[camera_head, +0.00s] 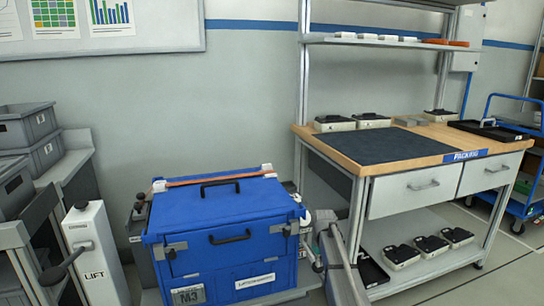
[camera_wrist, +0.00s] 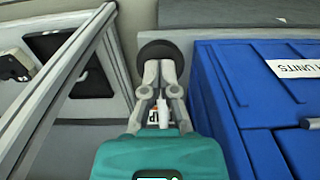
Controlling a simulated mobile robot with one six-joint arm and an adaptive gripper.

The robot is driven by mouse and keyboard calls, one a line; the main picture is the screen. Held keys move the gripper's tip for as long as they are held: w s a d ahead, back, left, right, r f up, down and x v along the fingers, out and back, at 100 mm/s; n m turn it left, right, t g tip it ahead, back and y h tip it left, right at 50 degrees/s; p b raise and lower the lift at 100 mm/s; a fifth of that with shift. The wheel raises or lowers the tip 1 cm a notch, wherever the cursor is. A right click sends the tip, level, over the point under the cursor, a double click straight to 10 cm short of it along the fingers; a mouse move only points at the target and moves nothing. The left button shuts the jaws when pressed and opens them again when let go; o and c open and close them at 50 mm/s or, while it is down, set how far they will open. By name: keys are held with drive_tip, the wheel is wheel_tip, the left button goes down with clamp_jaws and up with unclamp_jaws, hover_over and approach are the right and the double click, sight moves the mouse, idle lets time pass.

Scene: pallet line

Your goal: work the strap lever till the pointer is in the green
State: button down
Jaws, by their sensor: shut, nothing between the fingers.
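The blue crate (camera_head: 225,225) stands with an orange strap (camera_head: 212,179) across its lid. White strap fittings (camera_head: 305,219) are at its right side. A thin lever-like part (camera_head: 317,266) hangs low beside the crate's right face; its details are too small to tell. In the wrist view, my gripper (camera_wrist: 160,68) is shut, left of the blue crate (camera_wrist: 262,90). A dark rounded knob (camera_wrist: 158,50) lies right at the fingertips; I cannot tell whether they touch it. Nothing is held. I cannot make out the pointer or its green zone.
The packing bench (camera_head: 380,165) stands close on the right; its frame leg (camera_wrist: 62,85) is left of my gripper in the wrist view. A white LIFT post (camera_head: 95,250) with a black-knobbed handle and grey bins (camera_head: 25,125) stand at left. A blue trolley (camera_head: 520,190) is far right.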

drive_tip(key=shift+f+b, duration=0.6)
drive_tip(key=shift+f, duration=0.3)
drive_tip(key=r+p, duration=0.6)
drive_tip(key=w+r+p, duration=0.1)
drive_tip(key=r+p, duration=0.2)
drive_tip(key=shift+a+r, duration=0.15)
idle(0.3)
idle(0.4)
wheel_tip(320, 180, up, 5)
drive_tip(key=p, duration=0.5)
idle(0.4)
